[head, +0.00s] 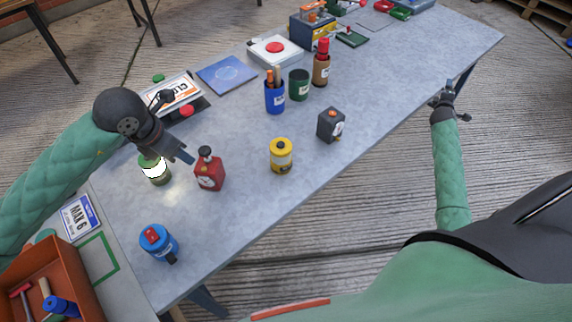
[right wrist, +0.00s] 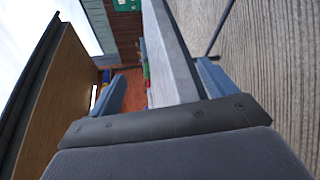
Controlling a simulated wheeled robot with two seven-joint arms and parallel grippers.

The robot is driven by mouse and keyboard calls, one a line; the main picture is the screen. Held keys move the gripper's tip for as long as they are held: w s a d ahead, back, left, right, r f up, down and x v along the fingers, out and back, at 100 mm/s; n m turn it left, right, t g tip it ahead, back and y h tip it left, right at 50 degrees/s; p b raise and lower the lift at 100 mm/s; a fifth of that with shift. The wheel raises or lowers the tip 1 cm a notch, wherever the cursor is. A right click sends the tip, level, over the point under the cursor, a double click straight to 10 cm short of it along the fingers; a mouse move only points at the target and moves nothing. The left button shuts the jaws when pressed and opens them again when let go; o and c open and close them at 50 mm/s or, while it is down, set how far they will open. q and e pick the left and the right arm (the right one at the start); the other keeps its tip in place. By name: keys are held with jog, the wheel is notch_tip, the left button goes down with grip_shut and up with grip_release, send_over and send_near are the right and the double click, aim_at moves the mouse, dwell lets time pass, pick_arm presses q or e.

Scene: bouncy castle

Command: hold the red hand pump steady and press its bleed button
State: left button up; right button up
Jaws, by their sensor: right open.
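The red hand pump (head: 209,174) stands upright on the grey table, with a black top and a pale round mark on its front. I cannot make out its bleed button for certain. My left gripper (head: 187,157) is just left of and above the pump, pointing down toward it, apparently not touching it. Its fingers overlap in the head view, so I cannot tell their gap. My right gripper (head: 447,90) is open and empty beyond the table's right edge, far from the pump. Its spread fingers show in the right wrist view (right wrist: 162,88).
A green can (head: 157,177) stands left of the pump, a yellow can (head: 281,158) right of it, and a blue can (head: 158,240) in front. A dark box (head: 331,124) and several cups stand farther right. The table (head: 245,205) is bare between pump and front edge.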

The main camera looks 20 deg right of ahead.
jog(key=w+a+r+n+t+y, duration=0.25)
jog(key=w+a+r, duration=0.3)
jog(key=r, duration=0.45)
jog(key=w+a+r+n+t+y, duration=0.1)
jog(key=w+a+r+n+t, duration=0.4)
jog(key=r, duration=0.4)
jog(key=w+a+r+n+t+y, duration=0.1)
jog(key=w+a+r+n+t, duration=0.2)
jog(key=a+r, duration=0.5)
jog(key=a+r+n+t+y, duration=0.3)
jog(key=a+r+n+y, duration=1.5)
jog(key=a+r, duration=0.7)
jog(key=n+g+y, duration=0.8)
jog(key=n+g, duration=0.2)
jog(key=g, duration=0.5)
send_over(220, 171)
jog(key=s+d, duration=0.1)
jog(key=s, duration=0.1)
notch_tip(220, 171, down, 40)
jog(key=f+h, duration=0.1)
jog(key=f, duration=0.4)
jog(key=d+f+m+t+h, duration=0.1)
jog(key=f, duration=0.1)
jog(key=shift+w+f+h, duration=0.1)
jog(key=shift+f+h, duration=0.2)
jog(key=shift+h, duration=0.05)
jog(key=shift+w+f, duration=0.1)
jog(key=shift+f, duration=0.25)
jog(key=shift+w+f, duration=0.1)
jog(key=shift+x, duration=3.75)
